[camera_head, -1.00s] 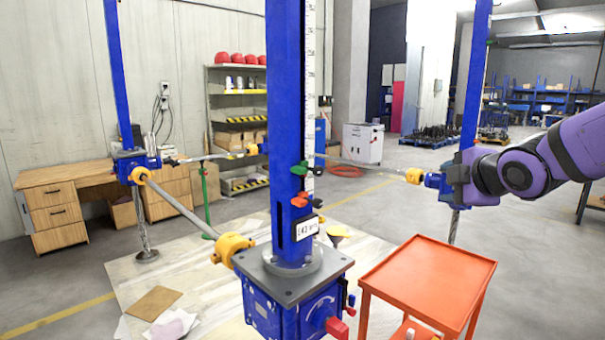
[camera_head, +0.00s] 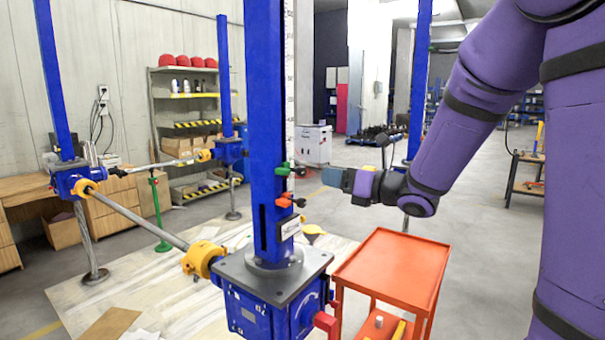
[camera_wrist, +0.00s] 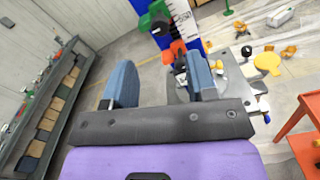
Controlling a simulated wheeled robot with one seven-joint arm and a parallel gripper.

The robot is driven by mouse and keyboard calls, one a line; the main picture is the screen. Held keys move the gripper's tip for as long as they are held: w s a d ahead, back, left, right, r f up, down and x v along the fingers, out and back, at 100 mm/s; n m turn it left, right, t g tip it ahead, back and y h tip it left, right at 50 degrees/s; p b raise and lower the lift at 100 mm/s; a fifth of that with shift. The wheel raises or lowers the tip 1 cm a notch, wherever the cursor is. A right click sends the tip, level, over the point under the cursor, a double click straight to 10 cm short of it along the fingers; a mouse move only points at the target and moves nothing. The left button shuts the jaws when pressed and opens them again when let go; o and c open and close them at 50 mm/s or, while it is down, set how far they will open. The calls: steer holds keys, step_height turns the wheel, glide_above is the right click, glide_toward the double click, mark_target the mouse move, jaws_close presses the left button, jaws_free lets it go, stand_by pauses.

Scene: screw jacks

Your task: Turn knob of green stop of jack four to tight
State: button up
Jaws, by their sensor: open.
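The green stop (camera_head: 283,168) sits on the ruler side of the nearest blue jack column (camera_head: 267,110). It also shows at the top of the wrist view (camera_wrist: 157,14). Its knob is small, and I cannot tell how tight it is. An orange-red stop (camera_head: 286,200) with a dark knob sits just below it. My gripper (camera_head: 335,177) is right of the column, near the height of the green stop. In the wrist view my gripper (camera_wrist: 160,80) has its two blue-grey fingers apart with nothing between them. The right finger is close to the orange-red stop (camera_wrist: 172,50). No jack number is readable.
An orange cart (camera_head: 390,275) stands right of the jack base. A grey plate (camera_head: 273,267) tops the base, with a yellow clamp (camera_head: 203,259) beside it. Other blue columns and a shelf (camera_head: 190,130) stand behind. Floor right of the cart is open.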

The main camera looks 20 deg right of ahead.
mark_target(304, 172)
steer(key=x, duration=0.8)
steer(key=shift+w+a, duration=0.2)
steer(key=shift+w, duration=0.1)
steer(key=c, duration=0.9)
